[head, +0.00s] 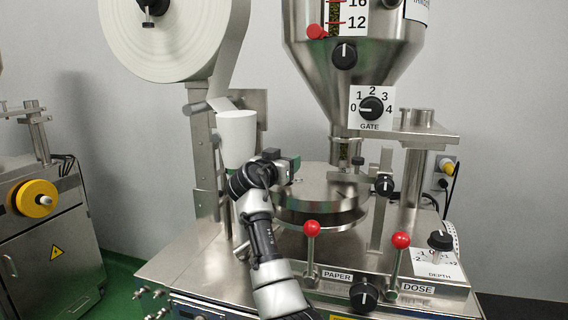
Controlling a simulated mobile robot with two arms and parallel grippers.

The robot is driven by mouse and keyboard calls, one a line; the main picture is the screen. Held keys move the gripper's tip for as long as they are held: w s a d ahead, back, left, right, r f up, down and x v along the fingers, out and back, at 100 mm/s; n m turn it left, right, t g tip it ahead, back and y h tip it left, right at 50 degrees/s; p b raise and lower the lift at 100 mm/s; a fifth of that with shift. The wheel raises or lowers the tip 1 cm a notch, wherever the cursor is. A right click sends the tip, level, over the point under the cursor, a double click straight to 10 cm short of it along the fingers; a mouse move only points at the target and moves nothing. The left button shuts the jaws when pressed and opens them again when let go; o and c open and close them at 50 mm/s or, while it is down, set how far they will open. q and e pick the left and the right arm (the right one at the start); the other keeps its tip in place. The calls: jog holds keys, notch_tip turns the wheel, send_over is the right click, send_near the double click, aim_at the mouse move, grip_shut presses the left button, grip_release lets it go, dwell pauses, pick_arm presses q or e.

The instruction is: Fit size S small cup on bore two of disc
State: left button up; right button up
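The steel disc (330,188) lies flat under the hopper's outlet on the packing machine. One arm of mine, which I take to be the right, comes in from the bottom middle. Its gripper (292,162) is at the disc's left edge, pointing right. Its fingertips are too small and dark to tell whether they hold something. I cannot make out the small size S cup. The disc's bores, and so bore two, cannot be told apart here. My other gripper is out of view.
A paper roll (168,38) feeds a white cone (237,138) left of the gripper. The hopper (352,75) hangs over the disc. Red-knobbed PAPER (311,250) and DOSE (396,262) levers stand in front. A GATE dial (371,107) and steel posts crowd the right.

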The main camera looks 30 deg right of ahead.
jog(key=shift+b, duration=0.45)
dwell(0.8)
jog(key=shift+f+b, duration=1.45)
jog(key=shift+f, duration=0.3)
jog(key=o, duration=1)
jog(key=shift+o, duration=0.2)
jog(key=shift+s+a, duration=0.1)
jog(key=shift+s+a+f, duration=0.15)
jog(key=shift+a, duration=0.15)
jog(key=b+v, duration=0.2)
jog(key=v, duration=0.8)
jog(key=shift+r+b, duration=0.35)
jog(key=shift+b, duration=0.05)
